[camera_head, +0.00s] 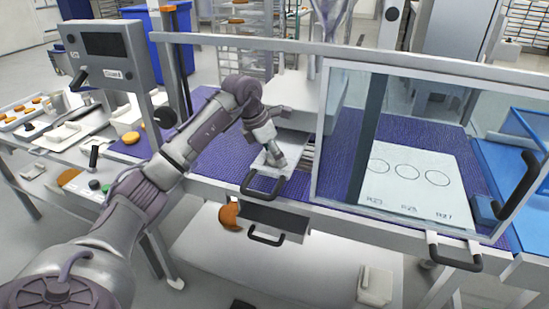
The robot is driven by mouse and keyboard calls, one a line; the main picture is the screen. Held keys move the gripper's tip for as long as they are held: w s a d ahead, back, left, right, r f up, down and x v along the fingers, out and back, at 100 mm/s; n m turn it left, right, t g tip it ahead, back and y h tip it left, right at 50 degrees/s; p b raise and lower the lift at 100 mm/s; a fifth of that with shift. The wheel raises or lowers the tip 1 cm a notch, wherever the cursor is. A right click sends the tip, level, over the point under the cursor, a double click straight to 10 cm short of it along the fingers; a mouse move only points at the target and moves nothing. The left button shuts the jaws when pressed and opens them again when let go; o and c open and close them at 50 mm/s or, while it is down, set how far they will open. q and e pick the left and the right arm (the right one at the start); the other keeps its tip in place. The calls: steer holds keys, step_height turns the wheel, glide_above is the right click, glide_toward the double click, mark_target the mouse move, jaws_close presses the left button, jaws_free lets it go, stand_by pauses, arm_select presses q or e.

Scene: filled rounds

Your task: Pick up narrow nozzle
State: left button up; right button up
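My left arm comes in from the lower left, and its gripper (277,160) points down into an open, shallow light-coloured drawer (258,174) at the front of the bench. The fingertips are small and partly merge with the drawer's inside, so I cannot tell whether they are open or shut, or whether they touch anything. I cannot make out a narrow nozzle in this view; the gripper and wrist cover part of the drawer. My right gripper is not in view.
A second dark drawer (274,219) with a black handle sits below. A framed clear panel (415,150) stands right of the gripper, before a white sheet (420,182) with three circles. A control box (105,55) on a post stands left.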

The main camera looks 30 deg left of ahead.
arm_select(q)
steer(key=c, duration=1.3)
steer(key=shift+o, duration=0.2)
